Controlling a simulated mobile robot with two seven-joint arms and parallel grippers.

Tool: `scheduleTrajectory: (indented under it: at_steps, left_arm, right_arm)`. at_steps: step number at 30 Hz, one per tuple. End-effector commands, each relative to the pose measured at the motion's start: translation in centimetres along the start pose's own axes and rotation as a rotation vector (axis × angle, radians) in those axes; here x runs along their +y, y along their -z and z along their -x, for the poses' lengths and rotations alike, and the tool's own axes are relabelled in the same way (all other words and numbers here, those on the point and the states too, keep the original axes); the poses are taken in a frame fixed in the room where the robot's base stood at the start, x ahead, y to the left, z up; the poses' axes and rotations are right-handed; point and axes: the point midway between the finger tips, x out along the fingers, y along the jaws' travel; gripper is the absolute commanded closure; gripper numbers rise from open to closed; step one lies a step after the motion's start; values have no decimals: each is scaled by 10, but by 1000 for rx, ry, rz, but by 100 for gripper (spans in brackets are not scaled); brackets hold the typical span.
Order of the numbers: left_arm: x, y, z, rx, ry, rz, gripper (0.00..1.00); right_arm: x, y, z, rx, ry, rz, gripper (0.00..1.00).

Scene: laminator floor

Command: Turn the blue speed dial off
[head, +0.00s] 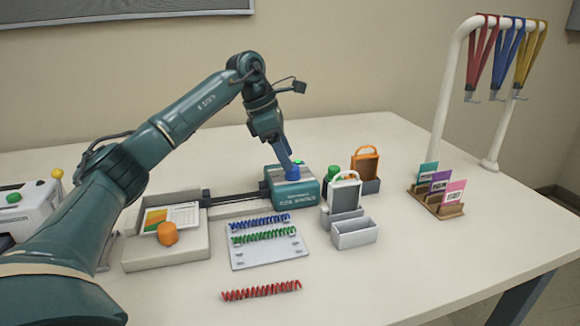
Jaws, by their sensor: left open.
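The blue speed dial (293,173) sits on the near side of the top of a teal machine (296,194). A small green part (299,162) shows on the machine's top just behind the dial. My left gripper (288,161) points down at the dial from above, with its fingertips at or just over it. It is open, and I cannot tell whether it touches the dial. The dial's upper part is partly hidden by the fingers, and its setting cannot be read. My right gripper is not in view.
Right of the machine stand a green knob (333,173), a grey framed tag (345,194) and an orange one (365,162). Blue, green and red coils (262,290) lie in front. The front right of the table is clear.

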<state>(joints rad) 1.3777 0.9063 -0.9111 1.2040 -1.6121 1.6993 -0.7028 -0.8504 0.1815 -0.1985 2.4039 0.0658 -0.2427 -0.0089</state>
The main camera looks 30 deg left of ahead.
Motion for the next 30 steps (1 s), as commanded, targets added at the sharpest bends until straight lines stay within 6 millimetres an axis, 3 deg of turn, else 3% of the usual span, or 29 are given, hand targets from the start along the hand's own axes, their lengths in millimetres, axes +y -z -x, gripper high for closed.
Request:
scheduleTrajectory:
  at_steps: [6,17,30]
  left_arm:
    - [0,0,-26,1,1,-1,46]
    - [0,0,-31,0,0,-1,46]
    - [0,0,-30,0,0,0,81]
  right_arm:
    - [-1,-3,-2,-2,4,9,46]
    - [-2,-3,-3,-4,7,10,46]
    - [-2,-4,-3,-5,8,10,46]
